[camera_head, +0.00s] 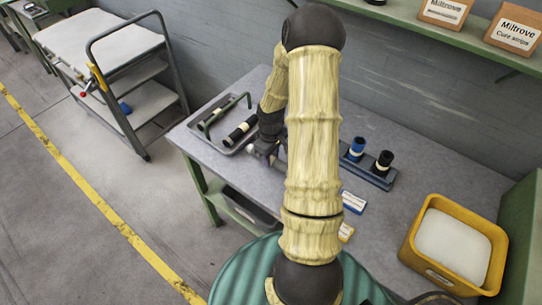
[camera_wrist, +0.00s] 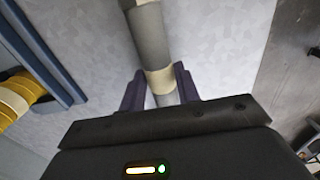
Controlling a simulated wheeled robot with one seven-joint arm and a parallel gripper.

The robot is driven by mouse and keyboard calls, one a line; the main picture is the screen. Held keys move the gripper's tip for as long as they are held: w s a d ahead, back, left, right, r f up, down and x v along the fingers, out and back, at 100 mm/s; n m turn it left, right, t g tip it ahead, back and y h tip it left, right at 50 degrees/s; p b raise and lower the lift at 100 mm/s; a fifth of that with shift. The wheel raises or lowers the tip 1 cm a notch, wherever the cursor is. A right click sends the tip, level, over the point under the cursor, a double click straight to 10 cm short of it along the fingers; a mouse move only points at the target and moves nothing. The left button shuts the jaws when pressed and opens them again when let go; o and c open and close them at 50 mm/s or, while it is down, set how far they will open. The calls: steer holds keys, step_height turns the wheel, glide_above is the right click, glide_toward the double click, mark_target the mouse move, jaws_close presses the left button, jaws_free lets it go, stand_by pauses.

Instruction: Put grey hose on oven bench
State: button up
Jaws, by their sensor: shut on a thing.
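The grey hose (camera_wrist: 150,38) is a plain grey tube with cream bands, one of them close to the fingers. My gripper (camera_wrist: 160,92) is shut on it in the wrist view, with one dark finger on each side. In the head view my gripper (camera_head: 264,152) is low over the grey-topped bench (camera_head: 230,178), right of the tray, and my arm hides much of it. I cannot tell whether the hose touches the bench top. No label shows which bench is the oven bench.
A grey tray (camera_head: 218,118) holds a black hose (camera_head: 240,130). A rack (camera_head: 375,177) holds upright blue (camera_head: 357,148) and black hoses right of my arm. A yellow bin (camera_head: 410,245) stands at the right. A cart (camera_head: 110,65) stands left, across open floor.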

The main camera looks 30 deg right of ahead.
steer(key=shift+f, duration=0.15)
steer(key=o, duration=1)
steer(key=shift+o, duration=0.2)
step_height(320, 180, up, 12)
steer(key=shift+r, duration=0.2)
steer(key=s+a+r+m+t, duration=0.1)
steer(key=s+a+r+m, duration=0.1)
steer(key=s+a, duration=0.3)
steer(key=s+a+r+m+t, duration=0.1)
steer(key=s+a+r, duration=0.2)
steer(key=a, duration=1)
steer(key=shift+s+a+r+m+t, duration=0.3)
steer(key=shift+s+m, duration=0.1)
steer(key=shift+s, duration=0.6)
